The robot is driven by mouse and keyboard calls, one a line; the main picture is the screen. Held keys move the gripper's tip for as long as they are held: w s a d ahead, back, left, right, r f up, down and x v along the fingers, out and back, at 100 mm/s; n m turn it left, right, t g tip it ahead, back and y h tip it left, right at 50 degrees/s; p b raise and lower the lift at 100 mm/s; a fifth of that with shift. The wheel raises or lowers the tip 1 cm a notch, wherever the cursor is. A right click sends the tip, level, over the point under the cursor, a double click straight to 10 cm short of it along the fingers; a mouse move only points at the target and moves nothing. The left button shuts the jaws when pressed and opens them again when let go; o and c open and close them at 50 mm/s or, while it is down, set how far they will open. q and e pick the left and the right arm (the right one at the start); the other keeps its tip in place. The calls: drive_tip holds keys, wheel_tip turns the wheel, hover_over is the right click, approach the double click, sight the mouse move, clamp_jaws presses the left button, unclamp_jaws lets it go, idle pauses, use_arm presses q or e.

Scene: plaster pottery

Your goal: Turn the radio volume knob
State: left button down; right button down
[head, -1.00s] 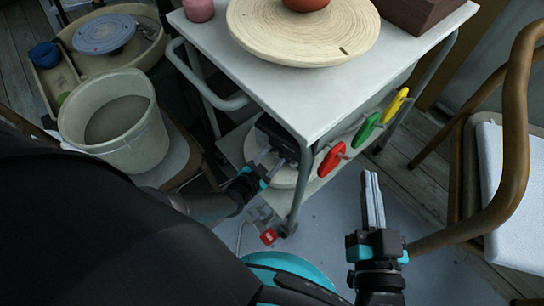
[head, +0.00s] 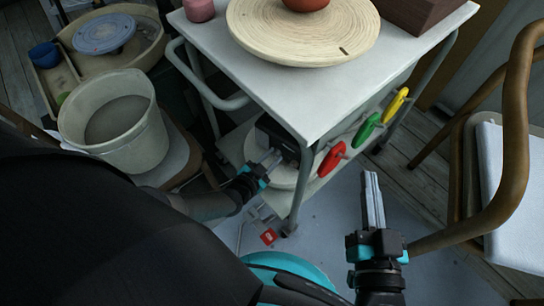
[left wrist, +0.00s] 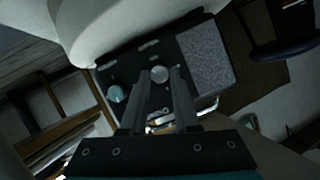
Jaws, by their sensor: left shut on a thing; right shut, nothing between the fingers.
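The black radio (head: 276,133) sits on the lower shelf of the cart, partly hidden under its top. In the left wrist view its dark panel (left wrist: 150,50) shows a grey speaker grille (left wrist: 206,56), a round silver knob (left wrist: 160,74) and a pale bluish knob (left wrist: 117,94). My left gripper (head: 271,158) reaches in to the radio's front. In the left wrist view its two fingers are shut on the silver knob. I cannot read any label by the knobs. My right gripper (head: 371,178) is shut and empty, pointing up in front of the cart.
The cart top (head: 310,95) carries a round wooden board (head: 300,40). Red (head: 330,160), green (head: 366,130) and yellow (head: 394,104) tools hang on its right side. A bucket (head: 117,122) stands at left, a wooden chair (head: 500,190) at right.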

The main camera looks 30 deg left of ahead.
use_arm(q)
drive_tip(key=shift+a+n+h, duration=0.2)
drive_tip(key=shift+n+h, duration=0.4)
drive_tip(key=shift+n, duration=0.4)
drive_tip(key=shift+a+f+n+h, duration=0.1)
drive_tip(key=shift+n+h, duration=0.8)
drive_tip(key=shift+n, duration=0.3)
drive_tip(key=shift+g, duration=0.3)
drive_tip(key=c, duration=0.6)
unclamp_jaws()
drive_tip(key=shift+c, duration=0.2)
